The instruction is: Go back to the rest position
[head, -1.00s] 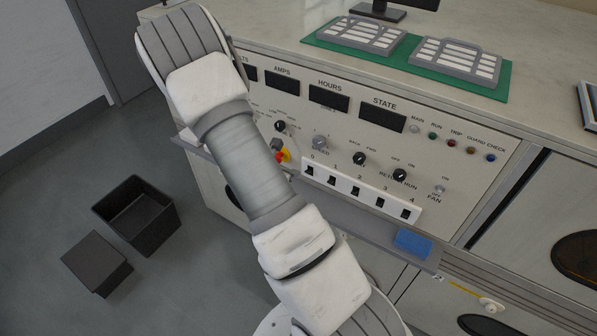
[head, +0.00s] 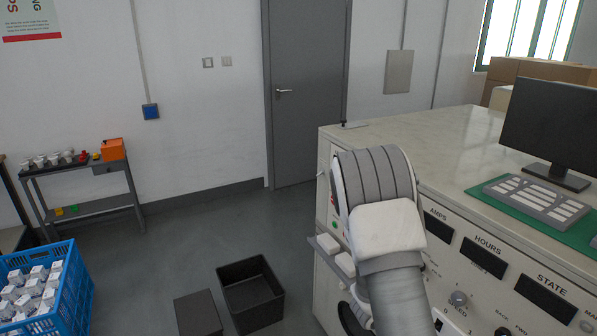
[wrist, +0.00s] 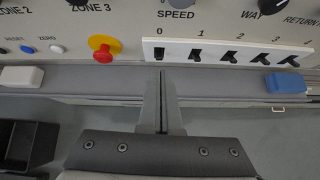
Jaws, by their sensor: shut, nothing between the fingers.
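My gripper (wrist: 162,132) shows in the wrist view with its two fingers together and nothing between them. It is in front of the test console (wrist: 115,22), near the grey ledge below the panel. A white strip of numbered black switches (wrist: 225,54) is just beyond the fingertips. A red stop button on a yellow base (wrist: 104,47) is up and left of them. In the head view my arm reaches up toward the console (head: 480,265), and my gripper is hidden there.
A blue block (wrist: 285,82) and a white block (wrist: 22,77) lie on the ledge. A black open bin (head: 251,292) and a dark box (head: 198,313) stand on the floor. A blue crate (head: 75,290) is at the left. Floor before the door (head: 306,95) is clear.

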